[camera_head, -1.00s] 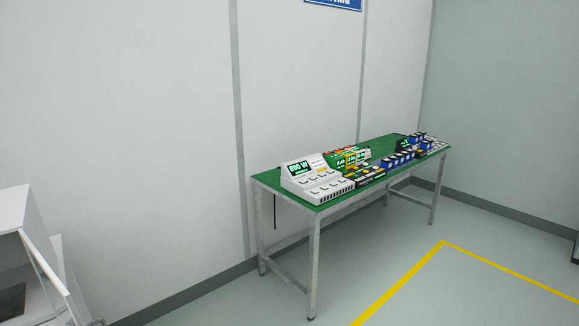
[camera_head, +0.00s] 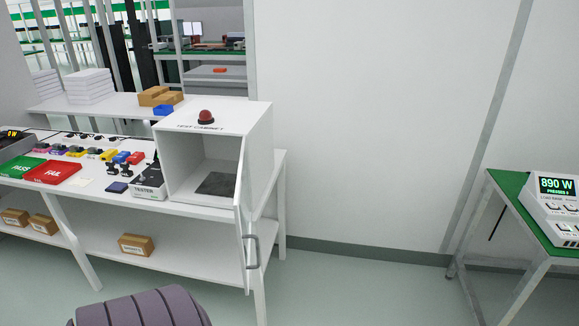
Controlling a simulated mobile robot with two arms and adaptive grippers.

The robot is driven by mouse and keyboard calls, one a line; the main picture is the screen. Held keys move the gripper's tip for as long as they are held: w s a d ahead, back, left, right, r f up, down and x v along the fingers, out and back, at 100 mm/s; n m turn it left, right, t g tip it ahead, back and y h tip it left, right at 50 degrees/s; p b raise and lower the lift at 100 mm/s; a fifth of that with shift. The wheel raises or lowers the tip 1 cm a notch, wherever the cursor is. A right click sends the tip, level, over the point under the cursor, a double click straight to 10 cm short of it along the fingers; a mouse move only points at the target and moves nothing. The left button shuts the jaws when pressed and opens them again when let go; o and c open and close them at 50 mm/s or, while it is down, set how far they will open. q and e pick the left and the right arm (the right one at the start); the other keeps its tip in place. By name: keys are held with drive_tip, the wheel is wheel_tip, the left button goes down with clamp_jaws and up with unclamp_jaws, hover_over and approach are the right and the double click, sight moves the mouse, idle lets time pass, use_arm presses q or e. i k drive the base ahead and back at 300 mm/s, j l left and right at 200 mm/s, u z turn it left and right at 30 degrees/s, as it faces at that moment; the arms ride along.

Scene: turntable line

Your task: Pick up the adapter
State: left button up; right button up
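I cannot make out for certain which thing is the adapter. Small black pieces (camera_head: 123,168) stand on the white bench (camera_head: 215,207) at left, beside a box marked TESTER (camera_head: 150,182). A dark blue flat piece (camera_head: 117,187) lies in front of them. Several small black items also lie along the back of the bench, too small to name. Neither of my grippers is in view.
A white test cabinet (camera_head: 256,140) with a red dome light (camera_head: 206,117) stands on the bench, its door open. A green tray (camera_head: 22,167) and a red tray (camera_head: 52,173) lie left. A green-topped table (camera_head: 510,184) with a load bank (camera_head: 553,208) stands right. Floor between is clear.

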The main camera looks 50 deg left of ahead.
sight(136, 157)
drive_tip(key=i+l+u, duration=0.15)
drive_tip(key=u, duration=0.3)
drive_tip(key=i+l+u, duration=0.15)
drive_tip(key=u, duration=0.3)
drive_tip(key=i+l+u, duration=0.1)
drive_tip(key=l+u, duration=0.2)
drive_tip(key=u, duration=1.2)
